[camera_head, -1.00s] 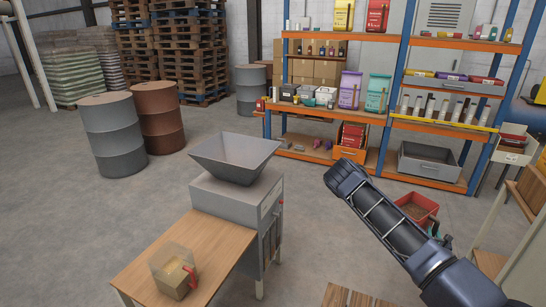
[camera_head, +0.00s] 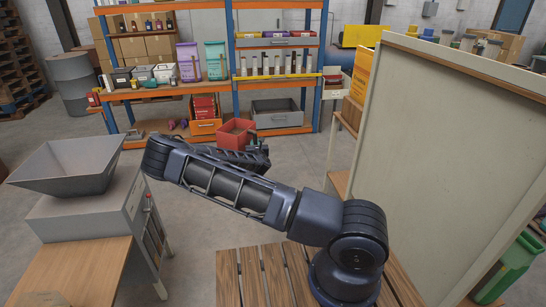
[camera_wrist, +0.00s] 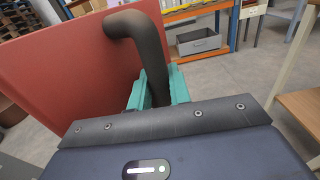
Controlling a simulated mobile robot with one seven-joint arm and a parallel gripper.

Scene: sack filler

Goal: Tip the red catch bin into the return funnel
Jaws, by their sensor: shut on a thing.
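The red catch bin (camera_head: 236,134) is held up beyond my arm, to the right of the funnel, with brownish contents showing inside. In the wrist view its red wall (camera_wrist: 70,75) fills the left side. My gripper (camera_wrist: 158,92) is shut on the bin's dark bent handle (camera_wrist: 150,50), with teal fingers on both sides of it. In the head view the gripper is mostly hidden behind my arm. The return funnel (camera_head: 70,165) is a grey, wide-mouthed hopper on a grey machine at the left, apart from the bin. The bin looks roughly upright.
A wooden table (camera_head: 75,270) adjoins the machine (camera_head: 95,215). Orange and blue shelving (camera_head: 230,75) stands behind. A tall beige panel (camera_head: 450,140) blocks the right side. Bare floor lies between the machine and the shelving.

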